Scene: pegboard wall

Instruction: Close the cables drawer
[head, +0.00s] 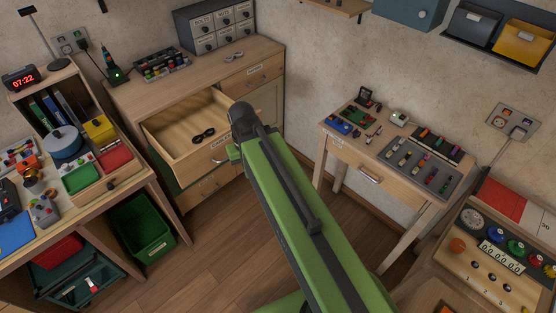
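An open wooden drawer (180,125) sticks out from the wooden cabinet at the centre left. A small black looped item (203,134) lies in it. A label on the drawer's front is partly in view, but it is too small to read surely. My green and black arm reaches up from the bottom and covers the right part of the drawer front. A green part of my gripper (234,152) shows beside the drawer's front right corner. Its fingertips are hidden by the arm, so I cannot tell whether it touches the drawer or is open.
The cabinet (215,69) has a shut upper right drawer (254,76) and shut drawers below the open one. A cluttered workbench (135,183) stands at left, with a green bin (147,224) beneath. A small table (350,152) stands at right. Floor between is clear.

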